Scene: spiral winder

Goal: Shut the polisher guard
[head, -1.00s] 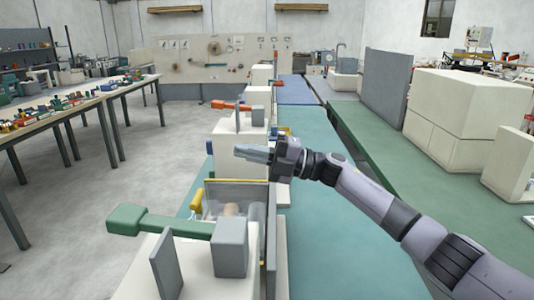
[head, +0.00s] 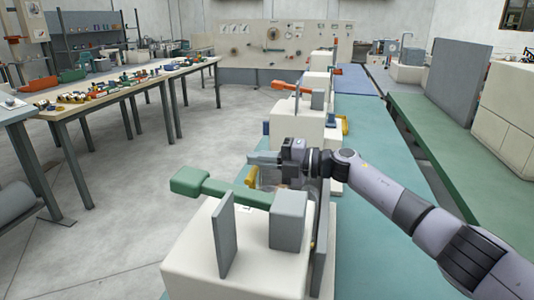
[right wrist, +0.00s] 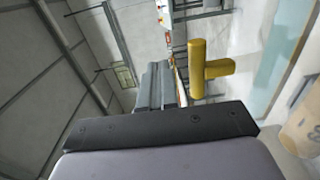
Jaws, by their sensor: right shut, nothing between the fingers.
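The near machine, a cream housing (head: 190,260) with a green lever (head: 225,189) and grey blocks, stands in front of me. Behind its grey block is a clear panel (head: 268,178), which looks like the polisher guard, mostly hidden by the block and my gripper. A yellow handle (head: 251,175) shows beside it. My right gripper (head: 253,157) is shut and empty, just above and behind the handle in the head view. In the right wrist view, a yellow T-shaped handle (right wrist: 208,70) stands right of my shut fingers (right wrist: 162,82), apart from them in the picture. My left gripper is not in view.
More cream machines (head: 296,128) stand in a row behind, one with an orange lever (head: 290,87). The green bench top (head: 385,240) right of the row is mostly clear. A table of small parts (head: 125,82) stands at the left.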

